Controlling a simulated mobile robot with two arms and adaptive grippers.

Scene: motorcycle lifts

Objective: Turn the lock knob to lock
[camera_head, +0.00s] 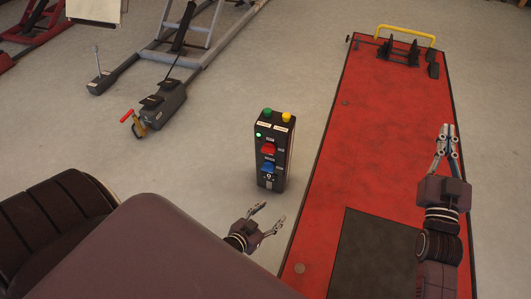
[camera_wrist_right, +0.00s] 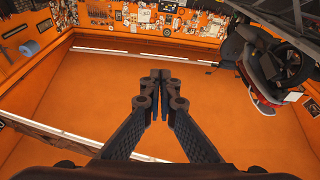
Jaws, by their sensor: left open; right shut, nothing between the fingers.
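A dark upright control box (camera_head: 262,185) stands on the floor left of the red lift platform. Its front has a red knob (camera_head: 268,149) above a blue knob (camera_head: 267,167); the labels are too small to read, so I cannot tell which is the lock knob. My left gripper (camera_head: 273,212) is open and empty, just below the box in the picture and apart from the knobs. My right gripper (camera_head: 446,132) is shut and empty over the platform's right edge, far from the box. Its closed fingers also fill the middle of the right wrist view (camera_wrist_right: 160,76).
The box top has a green button (camera_head: 266,113) and a yellow button (camera_head: 286,115); a green light glows below them. The red platform (camera_head: 375,130) lies right. A pump unit with a red lever (camera_head: 160,108) and a grey lift frame (camera_head: 205,55) are upper left. Floor around the box is clear.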

